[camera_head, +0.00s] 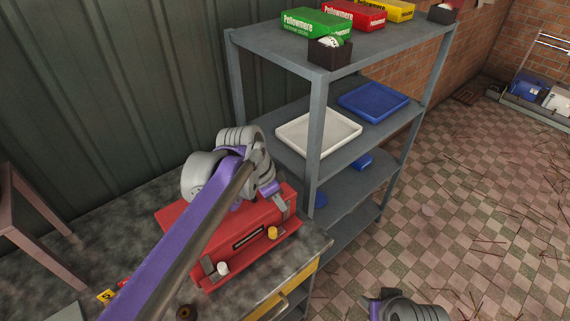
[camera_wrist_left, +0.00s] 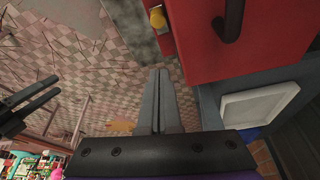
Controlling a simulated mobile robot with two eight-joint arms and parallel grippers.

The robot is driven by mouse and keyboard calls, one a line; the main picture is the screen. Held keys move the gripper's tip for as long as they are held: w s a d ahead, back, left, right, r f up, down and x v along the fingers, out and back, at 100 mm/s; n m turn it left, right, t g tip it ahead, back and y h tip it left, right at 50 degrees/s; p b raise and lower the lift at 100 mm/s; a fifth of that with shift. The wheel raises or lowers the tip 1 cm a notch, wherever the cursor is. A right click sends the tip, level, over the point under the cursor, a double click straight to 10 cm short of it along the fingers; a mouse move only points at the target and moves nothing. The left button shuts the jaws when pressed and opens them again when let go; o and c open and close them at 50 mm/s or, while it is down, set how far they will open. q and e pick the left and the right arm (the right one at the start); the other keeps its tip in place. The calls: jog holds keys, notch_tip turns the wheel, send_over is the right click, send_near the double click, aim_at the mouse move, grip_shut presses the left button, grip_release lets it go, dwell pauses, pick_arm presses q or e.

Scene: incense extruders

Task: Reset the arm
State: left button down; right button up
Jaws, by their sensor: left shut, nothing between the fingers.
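A red machine (camera_head: 215,268) with a white knob, a yellow knob and a dark slot stands on the workbench. My left arm reaches over it. My left gripper (camera_head: 281,207) is at the machine's right end in the head view. In the left wrist view, its two grey fingers (camera_wrist_left: 161,100) lie together with nothing between them. The red machine (camera_wrist_left: 260,50) with a dark handle is at the upper right there, apart from the fingertips in the picture. My right gripper (camera_wrist_left: 35,103) shows at the left edge of that view; its jaw state is unclear.
A grey shelf unit (camera_head: 395,38) stands behind the workbench (camera_head: 130,212). It holds colored boxes, a white tray (camera_head: 345,128) and a blue tray (camera_head: 373,101). The checkered floor (camera_head: 470,190) at the right is mostly open, with scattered sticks.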

pick_arm(q)
jog(key=s+a+f+n+t+y, duration=0.1)
jog(key=s+a+f+n, duration=0.2)
jog(key=s, duration=0.3)
jog(key=s+a+f+n+t+y, duration=0.1)
jog(key=s+a+f+n, duration=0.2)
jog(key=s+a+n, duration=0.1)
jog(key=s+a+f+n+t+y, duration=0.1)
jog(key=s+a+f+n, duration=0.2)
jog(key=s, duration=0.5)
jog(key=shift+s+a+f+n+t, duration=0.15)
jog(key=shift+a+n, duration=0.25)
jog(key=shift+a, duration=0.15)
jog(key=shift+s+a+f+n+t, duration=0.15)
jog(key=shift+a+n, duration=0.25)
jog(key=shift+a, duration=0.15)
jog(key=shift+w, duration=0.1)
